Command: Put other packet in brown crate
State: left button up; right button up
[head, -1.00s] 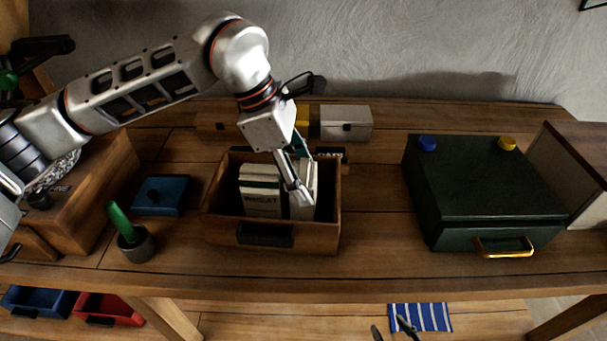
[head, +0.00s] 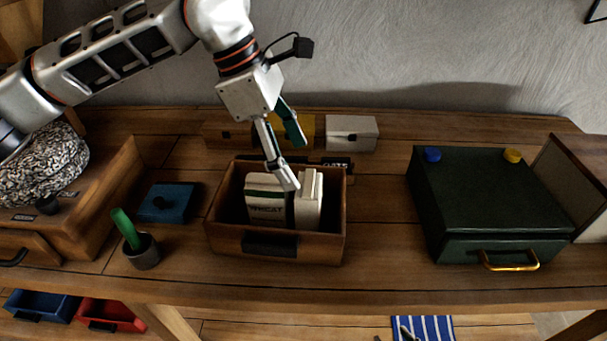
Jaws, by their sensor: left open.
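The brown crate (head: 334,236) is an open wooden box with a dark front handle, near the middle of the bench. Two pale packets stand inside it, side by side. The left packet (head: 263,204) has a green band and dark lettering that seems to read WHEAT. The right packet (head: 309,204) is cream and stands against it. My left gripper (head: 295,160) is open and empty above the crate. One finger hangs in front of the packets' tops, and the other is behind and higher. My right gripper cannot be clearly made out; only a dark tip shows at the bottom edge.
A green box (head: 490,195) with a brass handle stands right. A blue lidded box (head: 169,202) and a dark cup (head: 143,254) with a green handle stand left. White (head: 351,133) and yellow boxes are behind. Bench room is clear between crate and green box.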

pick_arm(q)
jog(key=v, duration=0.4)
jog(key=shift+r, duration=0.2)
